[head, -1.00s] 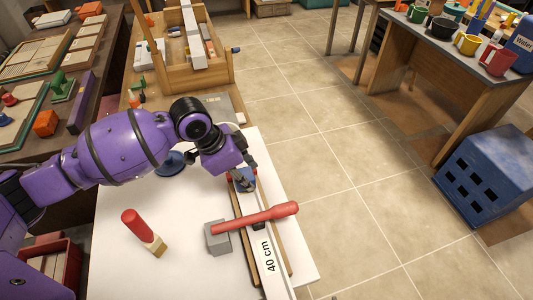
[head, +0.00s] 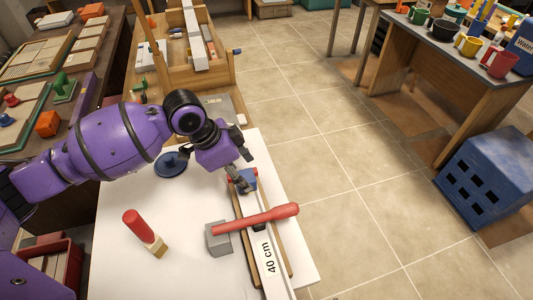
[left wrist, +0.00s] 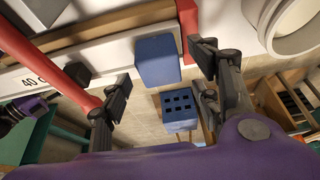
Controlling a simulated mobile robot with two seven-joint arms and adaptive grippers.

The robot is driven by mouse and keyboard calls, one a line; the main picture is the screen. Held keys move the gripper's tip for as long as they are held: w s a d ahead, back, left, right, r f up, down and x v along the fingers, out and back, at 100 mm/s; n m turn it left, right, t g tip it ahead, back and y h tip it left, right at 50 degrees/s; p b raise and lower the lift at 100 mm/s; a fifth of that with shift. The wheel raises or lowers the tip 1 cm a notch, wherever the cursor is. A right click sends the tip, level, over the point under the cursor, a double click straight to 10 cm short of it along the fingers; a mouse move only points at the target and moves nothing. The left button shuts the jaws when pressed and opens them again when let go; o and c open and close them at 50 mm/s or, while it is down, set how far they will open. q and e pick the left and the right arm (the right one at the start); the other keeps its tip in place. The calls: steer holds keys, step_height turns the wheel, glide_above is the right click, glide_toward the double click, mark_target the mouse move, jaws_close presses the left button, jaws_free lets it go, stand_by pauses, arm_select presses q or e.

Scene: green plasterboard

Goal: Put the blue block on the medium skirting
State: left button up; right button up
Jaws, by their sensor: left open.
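The blue block (head: 247,183) sits at the far end of a white strip marked "40 cm" (head: 268,262), which lies between wooden strips on the white table. I cannot tell for sure whether this strip is the medium skirting. My left gripper (head: 241,169) is open just above and beside the block; its fingers partly cover it in the head view. In the left wrist view the block (left wrist: 157,61) shows between the spread fingers (left wrist: 162,72), with visible gaps on both sides. My right gripper is not in view.
A red-handled hammer (head: 255,219) lies across the strip, its grey head on the left. A red-handled brush (head: 145,234) and a round blue object (head: 171,164) are on the white table (head: 120,265). A blue crate (head: 490,180) stands on the floor at right.

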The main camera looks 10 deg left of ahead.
arm_select(q)
steer(key=v, duration=0.9)
steer(key=shift+a+r, duration=0.15)
steer(key=shift+r, duration=0.15)
stand_by(0.3)
